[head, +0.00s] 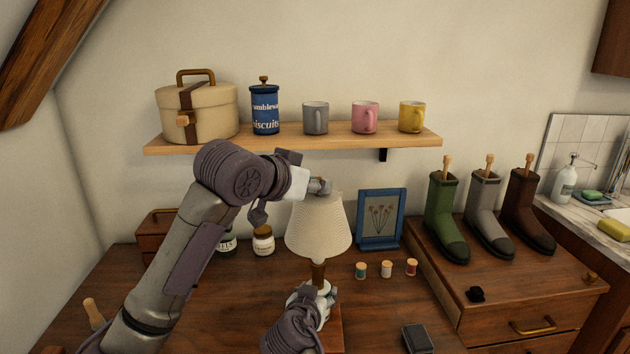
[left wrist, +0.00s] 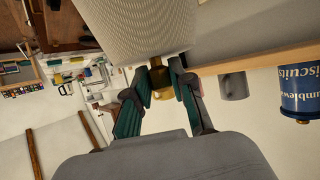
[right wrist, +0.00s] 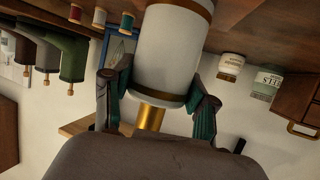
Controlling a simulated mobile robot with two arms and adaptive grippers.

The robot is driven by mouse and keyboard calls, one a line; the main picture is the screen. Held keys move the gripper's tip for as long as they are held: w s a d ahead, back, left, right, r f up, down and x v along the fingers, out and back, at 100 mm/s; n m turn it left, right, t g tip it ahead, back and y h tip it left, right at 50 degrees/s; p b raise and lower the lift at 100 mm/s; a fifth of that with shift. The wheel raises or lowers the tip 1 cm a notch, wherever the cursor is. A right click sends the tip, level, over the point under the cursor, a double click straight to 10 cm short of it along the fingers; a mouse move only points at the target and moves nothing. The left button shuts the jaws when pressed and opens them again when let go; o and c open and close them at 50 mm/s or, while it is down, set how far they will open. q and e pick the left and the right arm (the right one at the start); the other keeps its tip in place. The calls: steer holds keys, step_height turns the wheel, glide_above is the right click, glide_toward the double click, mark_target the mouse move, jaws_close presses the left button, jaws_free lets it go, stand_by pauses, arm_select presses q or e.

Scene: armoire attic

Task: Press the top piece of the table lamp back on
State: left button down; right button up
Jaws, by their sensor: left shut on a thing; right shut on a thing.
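The table lamp stands upright on the wooden table, with a cream ribbed shade (head: 318,232) and a white body with brown bands (right wrist: 172,50). A brass neck (right wrist: 150,117) shows at one end of the body in the right wrist view. My left gripper (head: 320,187) is at the top of the shade, shut on a small brass top piece (left wrist: 160,82). In the left wrist view the piece lies close against the shade's top; I cannot tell whether it is seated. My right gripper (head: 324,292) is shut on the lamp's body below the shade, its fingers on both sides.
A wall shelf (head: 290,139) behind carries a round box, a blue biscuit tin (head: 265,112) and three mugs. A blue picture frame (head: 381,219), thread spools (head: 386,269) and jars (head: 263,241) stand near the lamp. Boots (head: 447,217) stand at the right. A dark block (head: 417,338) lies in front.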

mark_target(315, 214)
arm_select(q)
steer(key=shift+f, duration=0.25)
stand_by(0.4)
steer(key=shift+f, duration=1.75)
steer(key=shift+f, duration=0.3)
stand_by(0.4)
steer(key=shift+f, duration=0.75)
steer(key=shift+f, duration=0.45)
steer(key=shift+f, duration=0.35)
